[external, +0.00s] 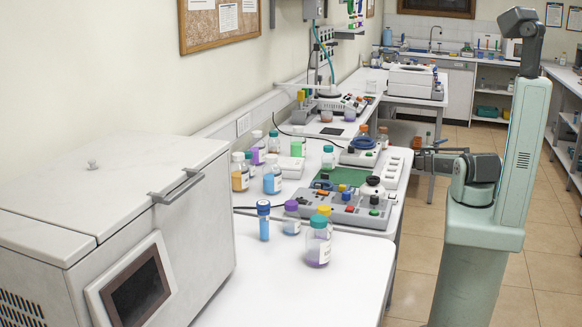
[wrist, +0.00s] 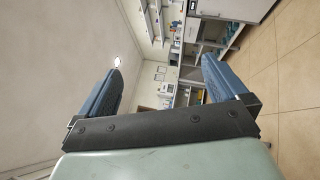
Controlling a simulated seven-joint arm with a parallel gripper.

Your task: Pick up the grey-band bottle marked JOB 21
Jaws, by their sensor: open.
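Several bottles stand on the bench on the left of the external view. I cannot make out a grey band or the marking JOB 21 on any of them. At the front are a teal-capped bottle with lilac liquid (external: 318,247), a purple-capped bottle (external: 292,218) and a slim blue-capped vial (external: 263,222). My gripper (external: 420,160) is open and empty, right of the bench and apart from the bottles. The wrist view shows its spread fingers (wrist: 161,76) and no bottle between them.
A control panel with knobs (external: 345,208) stands beside the bottles. A large white machine (external: 150,220) fills the near left. A grey-white device (external: 412,82) stands farther back. The bench front (external: 340,285) is clear, and open floor (external: 410,225) lies right of the bench.

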